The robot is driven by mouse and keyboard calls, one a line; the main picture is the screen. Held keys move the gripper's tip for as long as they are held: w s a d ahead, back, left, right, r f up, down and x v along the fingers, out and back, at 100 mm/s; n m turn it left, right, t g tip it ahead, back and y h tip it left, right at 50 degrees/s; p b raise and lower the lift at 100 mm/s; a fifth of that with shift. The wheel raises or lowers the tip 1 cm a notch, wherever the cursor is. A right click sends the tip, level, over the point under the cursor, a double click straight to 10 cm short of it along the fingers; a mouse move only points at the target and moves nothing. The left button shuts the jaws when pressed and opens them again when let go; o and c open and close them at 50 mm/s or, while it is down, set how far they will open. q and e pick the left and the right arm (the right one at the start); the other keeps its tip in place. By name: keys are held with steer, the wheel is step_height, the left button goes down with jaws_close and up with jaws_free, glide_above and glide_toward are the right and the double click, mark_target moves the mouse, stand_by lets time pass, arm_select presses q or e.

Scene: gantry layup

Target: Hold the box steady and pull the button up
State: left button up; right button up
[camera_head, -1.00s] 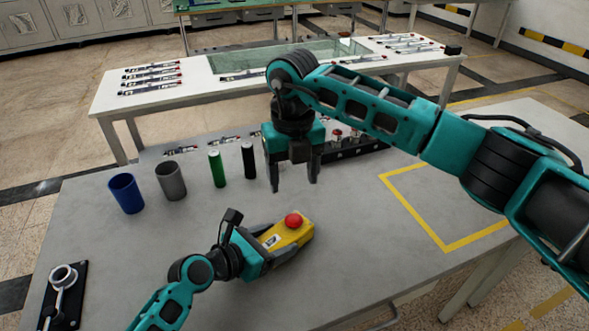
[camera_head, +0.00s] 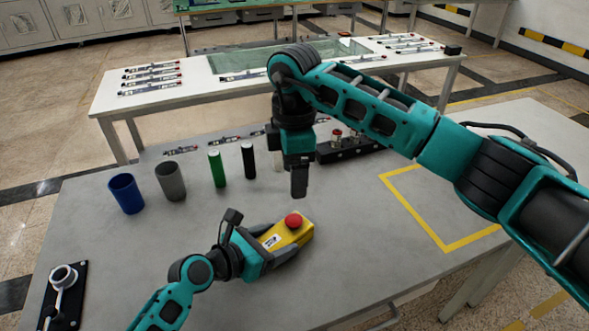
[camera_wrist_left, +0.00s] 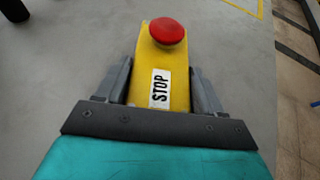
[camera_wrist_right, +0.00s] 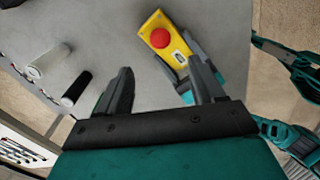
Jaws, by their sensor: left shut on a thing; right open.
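The yellow box (camera_head: 285,239) with a STOP label lies on the grey table, and its red button (camera_head: 293,221) sits on top at the far end. My left gripper (camera_head: 283,248) is shut on the box, one finger along each side; the left wrist view shows the box (camera_wrist_left: 179,92) between both fingers and the button (camera_wrist_left: 166,32) beyond them. My right gripper (camera_head: 299,190) points down above the table, behind and above the button, empty. In the right wrist view its fingers (camera_wrist_right: 163,88) are apart, with the button (camera_wrist_right: 160,38) out beyond them.
A blue cup (camera_head: 126,194), a grey cup (camera_head: 171,181), a green cylinder (camera_head: 217,170) and a black cylinder (camera_head: 248,161) stand left of my right gripper. A black block with knobs (camera_head: 350,147) stands behind. The yellow-taped area (camera_head: 445,215) at right is clear.

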mark_target(295, 218)
steer(key=shift+m, duration=0.3)
step_height(295, 218, down, 12)
stand_by(0.3)
steer(key=shift+c, duration=0.4)
steer(key=c, duration=1)
steer(key=shift+o, duration=0.2)
steer(key=shift+r, duration=0.25)
steer(key=o, duration=1.1)
